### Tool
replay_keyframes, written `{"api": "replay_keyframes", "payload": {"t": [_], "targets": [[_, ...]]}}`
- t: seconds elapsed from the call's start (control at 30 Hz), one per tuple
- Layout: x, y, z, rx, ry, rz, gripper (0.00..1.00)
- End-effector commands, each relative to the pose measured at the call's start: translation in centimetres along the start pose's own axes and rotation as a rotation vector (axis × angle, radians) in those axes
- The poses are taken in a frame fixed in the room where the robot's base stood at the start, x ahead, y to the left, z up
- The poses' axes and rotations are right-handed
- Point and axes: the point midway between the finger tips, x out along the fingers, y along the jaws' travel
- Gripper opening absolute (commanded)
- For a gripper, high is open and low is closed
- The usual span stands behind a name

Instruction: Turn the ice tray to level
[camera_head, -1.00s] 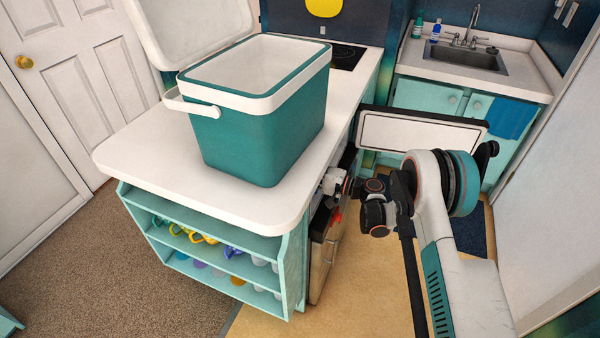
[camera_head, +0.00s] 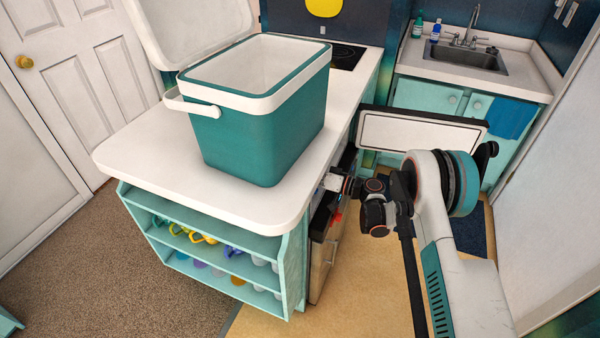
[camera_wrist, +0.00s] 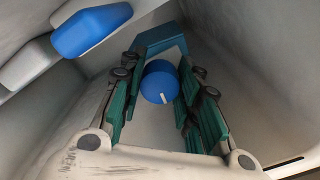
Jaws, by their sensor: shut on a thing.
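In the wrist view a blue-teal piece (camera_wrist: 160,38) lies across the tips of my gripper (camera_wrist: 160,62); it looks like one end of the ice tray, and the rest is hidden. The fingers, with green pads, are closed in on it. Its tilt is hard to judge. A round blue knob (camera_wrist: 160,84) with a white mark shows between the fingers; I cannot tell how far behind it is. In the head view the gripper's fingers and the tray are hidden beside the counter.
Pale walls close around my gripper. A bright blue rounded block (camera_wrist: 92,30) and white blocks (camera_wrist: 28,62) are at upper left. In the head view, the white counter (camera_head: 150,150) bears an open teal cooler (camera_head: 250,135). A white-faced panel (camera_head: 420,133) stands behind my arm.

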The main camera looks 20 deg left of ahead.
Motion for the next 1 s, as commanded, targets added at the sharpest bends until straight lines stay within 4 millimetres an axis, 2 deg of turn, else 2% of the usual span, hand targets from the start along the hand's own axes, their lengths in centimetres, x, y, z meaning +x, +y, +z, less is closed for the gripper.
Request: {"api": "replay_keyframes", "payload": {"t": [0.3,0.87,0.9,1.0], "targets": [[-0.05,0.08,0.22,-0.134,-0.004,0.0,0.07],[-0.05,0.09,0.23,-0.166,-0.004,0.001,0.07],[-0.05,0.09,0.23,-0.166,-0.004,0.001,0.33],[-0.04,0.09,0.18,-0.165,-0.003,0.001,0.51]]}}
